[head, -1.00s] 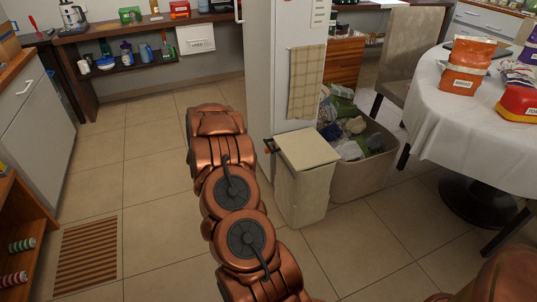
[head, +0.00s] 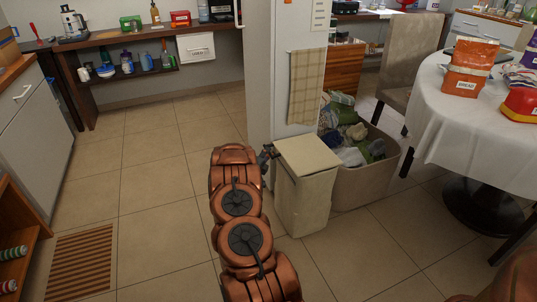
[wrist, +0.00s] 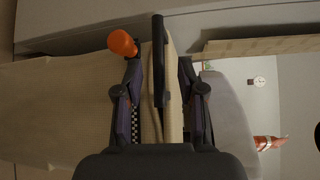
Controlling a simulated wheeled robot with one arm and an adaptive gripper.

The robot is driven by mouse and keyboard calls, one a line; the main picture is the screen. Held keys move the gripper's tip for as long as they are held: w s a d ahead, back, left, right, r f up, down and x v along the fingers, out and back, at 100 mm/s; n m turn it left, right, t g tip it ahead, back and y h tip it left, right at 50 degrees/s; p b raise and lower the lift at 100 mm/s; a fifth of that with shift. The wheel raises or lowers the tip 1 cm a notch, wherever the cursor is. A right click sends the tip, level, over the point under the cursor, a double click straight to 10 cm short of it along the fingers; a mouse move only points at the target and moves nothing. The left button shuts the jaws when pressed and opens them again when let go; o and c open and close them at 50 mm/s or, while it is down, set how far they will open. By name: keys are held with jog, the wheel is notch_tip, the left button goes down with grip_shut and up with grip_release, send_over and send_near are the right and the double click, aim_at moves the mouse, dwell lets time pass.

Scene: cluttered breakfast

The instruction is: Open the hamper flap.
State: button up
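The hamper (head: 303,200) is a cream, upright box standing on the floor against the white cabinet side. Its flat flap (head: 307,153) lies closed on top. My gripper (head: 267,154) is at the flap's left edge, partly hidden by my arm in the head view. In the wrist view, my gripper (wrist: 160,75) is open, with one finger on each side of a dark bar (wrist: 159,45), which looks like the flap's handle. Gaps show on both sides of the bar. A cream surface lies behind it. An orange knob (wrist: 122,43) shows beside the left finger.
A beige bin (head: 365,180) full of mixed items stands right of the hamper. The white cabinet (head: 270,75) with a hanging towel (head: 306,85) rises behind it. A round table (head: 460,120) is at the right.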

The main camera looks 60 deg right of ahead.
jog(key=shift+x, duration=1.65)
jog(key=shift+f, duration=0.1)
grip_shut()
